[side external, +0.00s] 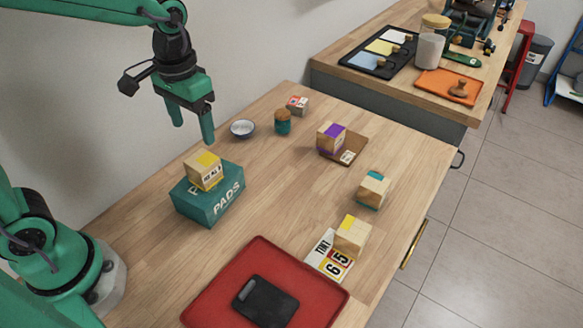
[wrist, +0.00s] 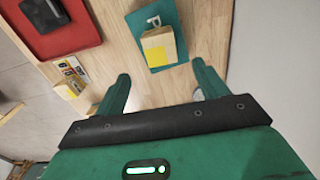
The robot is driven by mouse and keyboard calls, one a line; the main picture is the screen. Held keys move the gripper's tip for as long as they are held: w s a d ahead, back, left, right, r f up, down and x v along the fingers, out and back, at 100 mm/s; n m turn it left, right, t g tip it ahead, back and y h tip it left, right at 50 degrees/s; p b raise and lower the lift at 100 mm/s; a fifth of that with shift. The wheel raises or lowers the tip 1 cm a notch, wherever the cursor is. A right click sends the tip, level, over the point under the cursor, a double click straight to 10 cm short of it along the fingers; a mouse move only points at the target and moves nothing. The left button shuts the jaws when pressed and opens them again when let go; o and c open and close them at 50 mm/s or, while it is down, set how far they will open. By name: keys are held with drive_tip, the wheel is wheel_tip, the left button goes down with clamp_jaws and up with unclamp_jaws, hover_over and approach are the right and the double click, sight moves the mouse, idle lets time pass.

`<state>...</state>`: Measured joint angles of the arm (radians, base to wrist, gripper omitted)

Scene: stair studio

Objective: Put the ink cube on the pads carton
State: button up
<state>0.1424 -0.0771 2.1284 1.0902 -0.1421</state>
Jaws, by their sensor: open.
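A wooden cube with a yellow band and a dark printed label (side external: 204,170) rests on top of the carton. In the wrist view this cube (wrist: 158,48) sits on the carton (wrist: 184,22), beyond my fingertips. I cannot read its label surely enough to tell whether it is the ink cube. My gripper (side external: 192,132) is open and empty, raised above the table behind the carton, apart from the cube. Its open fingers also show in the wrist view (wrist: 160,78).
A teal-banded cube (side external: 373,189) and a yellow-banded cube (side external: 352,235) on a card (side external: 329,256) stand right. A bowl (side external: 242,129), jar (side external: 282,122) and red tray (side external: 214,286) are also here.

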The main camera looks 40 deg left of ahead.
drive_tip(key=shift+s, duration=0.1)
idle(0.4)
drive_tip(key=s+a+r+t, duration=0.4)
drive_tip(key=s+r+t, duration=0.1)
drive_tip(key=s, duration=0.4)
drive_tip(key=shift+a+t, duration=0.25)
drive_tip(key=shift+t, duration=0.05)
